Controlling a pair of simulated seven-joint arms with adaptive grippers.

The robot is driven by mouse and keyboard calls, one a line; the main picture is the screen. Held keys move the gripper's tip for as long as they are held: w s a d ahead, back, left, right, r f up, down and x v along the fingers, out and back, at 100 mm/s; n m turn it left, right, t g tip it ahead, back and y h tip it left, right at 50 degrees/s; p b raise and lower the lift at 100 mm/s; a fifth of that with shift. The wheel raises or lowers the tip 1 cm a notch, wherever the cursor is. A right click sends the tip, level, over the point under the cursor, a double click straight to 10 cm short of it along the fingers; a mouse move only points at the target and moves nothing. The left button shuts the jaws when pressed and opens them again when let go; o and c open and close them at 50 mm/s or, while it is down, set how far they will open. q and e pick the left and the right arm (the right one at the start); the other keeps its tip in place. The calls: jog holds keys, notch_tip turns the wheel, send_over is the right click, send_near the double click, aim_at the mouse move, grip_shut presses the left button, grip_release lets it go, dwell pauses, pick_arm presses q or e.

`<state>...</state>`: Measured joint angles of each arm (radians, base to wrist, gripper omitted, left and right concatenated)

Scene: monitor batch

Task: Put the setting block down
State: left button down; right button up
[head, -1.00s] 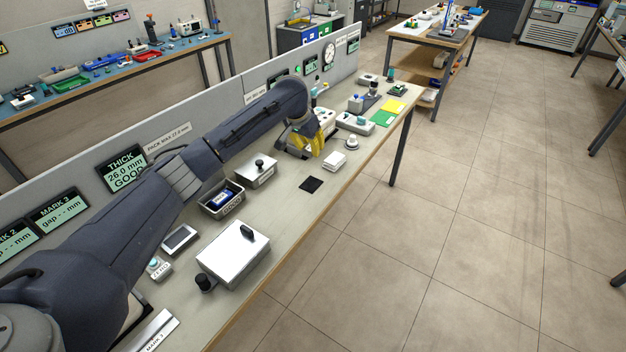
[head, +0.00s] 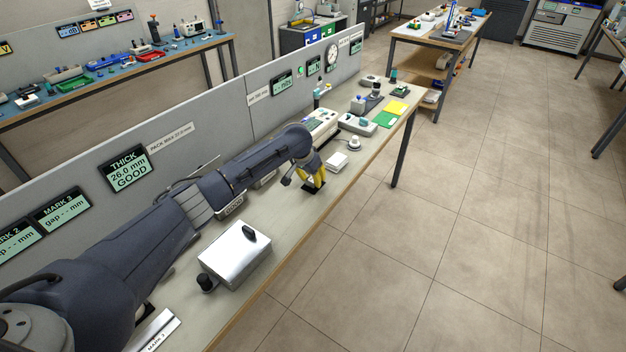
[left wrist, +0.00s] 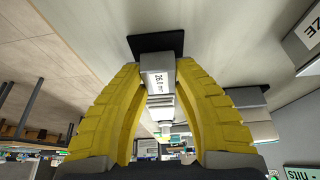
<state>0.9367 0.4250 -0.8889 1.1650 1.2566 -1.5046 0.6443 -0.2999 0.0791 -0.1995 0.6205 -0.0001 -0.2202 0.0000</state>
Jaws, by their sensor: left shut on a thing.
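The setting block (left wrist: 158,78) is a pale grey block with a label reading about 26 mm. It sits between the yellow fingers of my left gripper (head: 313,183), which is shut on it; the fingers also show in the left wrist view (left wrist: 165,105). A black square pad (left wrist: 156,43) lies on the bench just beyond the block's end in the left wrist view. In the head view the fingers are right over this pad (head: 308,190) and hide the block. I cannot tell whether block and pad touch. My right gripper is not in view.
A small white block (head: 337,161) stands just beyond the gripper on the bench (head: 275,220). A silver lidded box (head: 235,255) is nearer. My arm partly covers the GOOD tray (head: 233,208). The bench's front edge runs close on the right.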

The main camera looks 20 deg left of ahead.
pick_arm(q)
jog(key=shift+f, duration=0.35)
jog(key=shift+f, duration=0.1)
jog(key=c, duration=1.1)
grip_release()
jog(key=v, duration=1.2)
